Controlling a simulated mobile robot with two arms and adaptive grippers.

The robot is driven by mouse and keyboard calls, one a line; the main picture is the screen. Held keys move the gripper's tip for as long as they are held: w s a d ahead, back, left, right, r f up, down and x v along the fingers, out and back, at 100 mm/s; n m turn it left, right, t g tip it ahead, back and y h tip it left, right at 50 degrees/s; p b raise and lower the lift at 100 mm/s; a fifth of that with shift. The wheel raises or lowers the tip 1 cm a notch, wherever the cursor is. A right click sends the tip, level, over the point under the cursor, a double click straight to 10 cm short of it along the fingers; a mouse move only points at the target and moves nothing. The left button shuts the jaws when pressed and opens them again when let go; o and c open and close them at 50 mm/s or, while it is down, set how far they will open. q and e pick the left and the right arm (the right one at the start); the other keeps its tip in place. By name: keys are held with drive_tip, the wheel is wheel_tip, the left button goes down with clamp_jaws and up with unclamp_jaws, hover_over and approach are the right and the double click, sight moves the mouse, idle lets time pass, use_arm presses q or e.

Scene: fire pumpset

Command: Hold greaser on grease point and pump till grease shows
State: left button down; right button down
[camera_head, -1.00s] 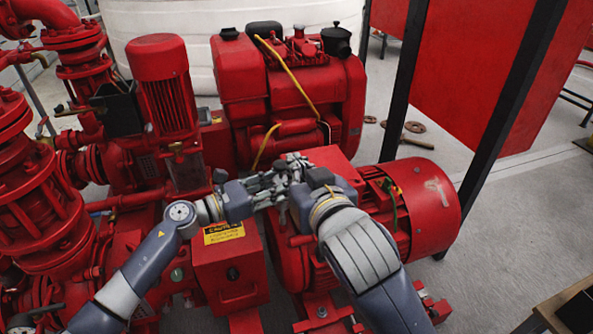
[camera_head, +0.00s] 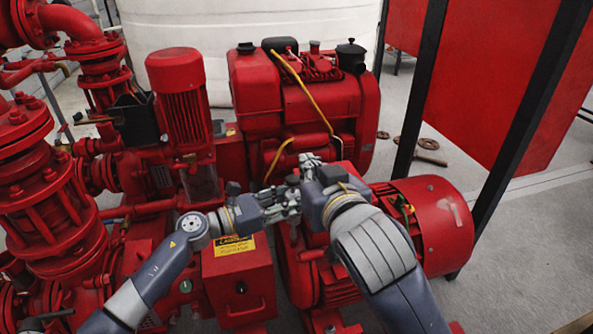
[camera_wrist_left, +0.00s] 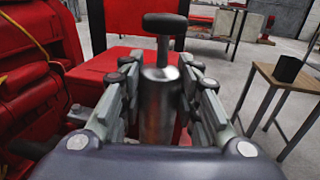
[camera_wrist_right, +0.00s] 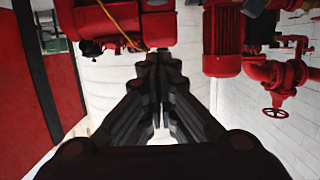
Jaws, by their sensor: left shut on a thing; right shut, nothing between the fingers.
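The greaser (camera_wrist_left: 160,105) is a grey metal cylinder with a black T-shaped handle on top. It stands upright in the left wrist view between the fingers of my left gripper (camera_wrist_left: 160,88), which is shut on it. In the head view my left gripper (camera_head: 290,203) is in front of the red pump-set motor (camera_head: 430,215), and the greaser is mostly hidden there. My right gripper (camera_head: 309,160) is shut and empty, just above and beside the left one. Its closed fingers also show in the right wrist view (camera_wrist_right: 158,65). I cannot make out the grease point or any grease.
A red engine (camera_head: 310,105) with a yellow cable stands behind the grippers. A red box with a yellow caution label (camera_head: 235,247) is below my left forearm. Red pipes and pumps crowd the left. A black post (camera_head: 525,120) and open grey floor are at the right.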

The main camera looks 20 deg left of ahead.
hover_over(296, 181)
wheel_tip(296, 181, down, 2)
drive_tip(key=shift+s+d+f, duration=0.1)
drive_tip(key=shift+s+f, duration=0.05)
drive_tip(key=shift+f, duration=0.95)
drive_tip(key=shift+s+d+f, duration=0.1)
drive_tip(key=shift+s+f, duration=0.05)
drive_tip(key=shift+f, duration=0.9)
drive_tip(key=shift+f, duration=0.1)
drive_tip(key=shift+f, duration=1.5)
